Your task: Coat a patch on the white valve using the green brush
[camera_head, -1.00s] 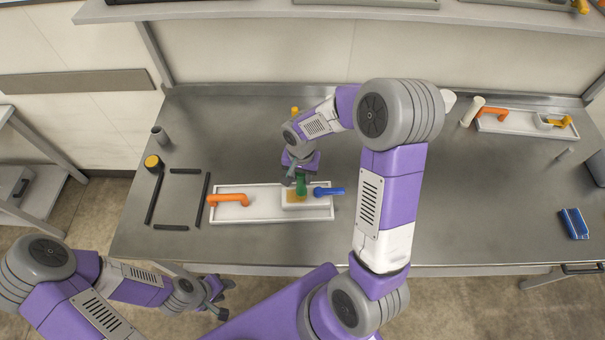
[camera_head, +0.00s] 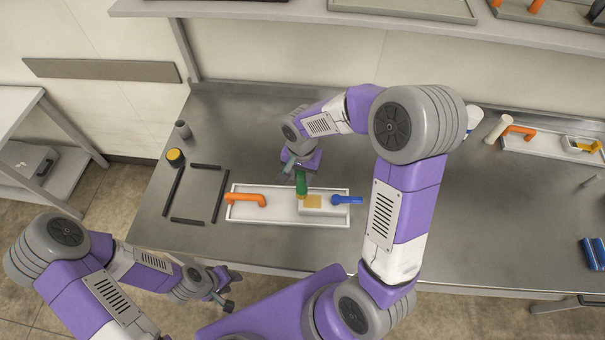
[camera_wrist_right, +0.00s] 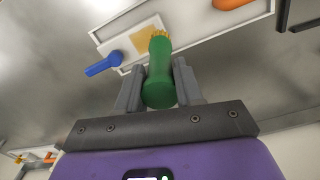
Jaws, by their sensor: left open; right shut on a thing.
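The white valve (camera_head: 318,209) is a pale block with a blue handle (camera_head: 347,200) at its right, in the right part of a white tray (camera_head: 275,217). A tan patch (camera_head: 313,201) lies on its top; it also shows in the right wrist view (camera_wrist_right: 144,40). My right gripper (camera_head: 300,168) is shut on the green brush (camera_head: 301,185), at the patch's left edge. In the right wrist view the brush (camera_wrist_right: 159,80) has yellow bristles, at the patch's edge; contact cannot be told. My left gripper (camera_head: 230,291) is open and empty, off the table's front edge.
An orange handle (camera_head: 246,198) lies in the tray's left part. Black bars (camera_head: 187,221) form a frame left of it, near a yellow-topped jar (camera_head: 175,156) and a grey cup (camera_head: 183,129). A second tray (camera_head: 545,147) stands back right. Blue packets (camera_head: 594,253) lie far right.

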